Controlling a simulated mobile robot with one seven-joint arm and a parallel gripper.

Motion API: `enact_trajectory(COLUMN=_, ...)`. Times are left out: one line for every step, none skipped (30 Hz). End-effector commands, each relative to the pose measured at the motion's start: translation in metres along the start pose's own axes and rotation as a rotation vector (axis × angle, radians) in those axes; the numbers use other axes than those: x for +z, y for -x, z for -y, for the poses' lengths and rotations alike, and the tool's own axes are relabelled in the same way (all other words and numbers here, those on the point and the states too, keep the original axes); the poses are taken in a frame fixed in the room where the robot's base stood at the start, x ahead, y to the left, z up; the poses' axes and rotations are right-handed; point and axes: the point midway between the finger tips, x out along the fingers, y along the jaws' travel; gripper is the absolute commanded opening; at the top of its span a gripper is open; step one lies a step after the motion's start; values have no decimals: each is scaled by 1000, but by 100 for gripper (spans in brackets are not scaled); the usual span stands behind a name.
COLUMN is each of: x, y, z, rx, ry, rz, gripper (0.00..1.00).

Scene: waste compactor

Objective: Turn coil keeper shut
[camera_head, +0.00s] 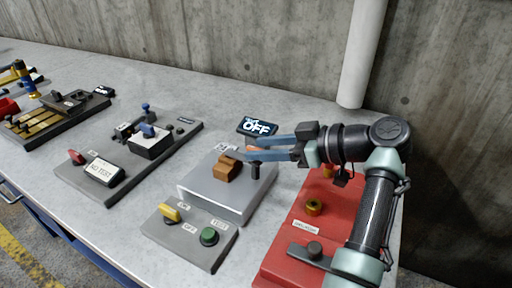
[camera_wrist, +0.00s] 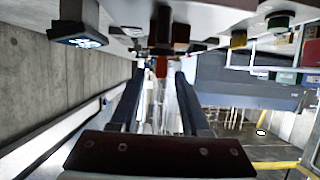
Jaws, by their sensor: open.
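No part is readably labelled as the coil keeper. A light grey box (camera_head: 210,189) carries an orange-brown block (camera_head: 228,168) and a short black post (camera_head: 255,171). My gripper (camera_head: 248,148) is open, with its two blue-grey fingers pointing left above the back right of this box. A small red-brown piece (camera_head: 252,149) shows between the fingertips. In the wrist view the red-brown piece (camera_wrist: 162,66) lies between or just beyond the tips, with clear room to both fingers. I cannot tell its exact depth.
A red panel (camera_head: 289,240) lies under my arm. A grey switch plate with a yellow lever (camera_head: 170,212) and green button (camera_head: 209,236) sits in front. Other fixtures (camera_head: 130,150) stand left; a pipe (camera_head: 362,50) rises behind.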

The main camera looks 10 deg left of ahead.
Motion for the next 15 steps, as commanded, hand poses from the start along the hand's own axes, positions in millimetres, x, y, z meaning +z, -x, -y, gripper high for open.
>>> enact_trajectory(x=0, y=12, z=-1, rx=5, ry=1, rz=0, gripper=46)
enact_trajectory(x=0, y=19, z=-1, rx=6, ry=1, rz=0, gripper=46)
enact_trajectory(x=0, y=28, z=-1, rx=5, ry=1, rz=0, gripper=46)
enact_trajectory(x=0, y=35, z=-1, rx=6, ry=1, rz=0, gripper=46)
enact_trajectory(x=0, y=42, z=-1, rx=5, ry=1, rz=0, gripper=46)
enact_trajectory(x=0, y=51, z=-1, rx=5, ry=1, rz=0, gripper=46)
enact_trajectory(x=0, y=58, z=-1, rx=5, ry=1, rz=0, gripper=46)
enact_trajectory(x=0, y=64, z=-1, rx=4, ry=2, rz=0, gripper=46)
enact_trajectory(x=0, y=72, z=-1, rx=4, ry=1, rz=-1, gripper=46)
enact_trajectory(x=0, y=78, z=-1, rx=4, ry=1, rz=0, gripper=46)
enact_trajectory(x=0, y=83, z=-1, rx=4, ry=1, rz=0, gripper=46)
enact_trajectory(x=0, y=89, z=0, rx=3, ry=1, rz=0, gripper=46)
enact_trajectory(x=0, y=93, z=0, rx=2, ry=0, rz=1, gripper=46)
enact_trajectory(x=0, y=97, z=0, rx=2, ry=0, rz=1, gripper=46)
enact_trajectory(x=0, y=100, z=0, rx=1, ry=0, rz=1, gripper=46)
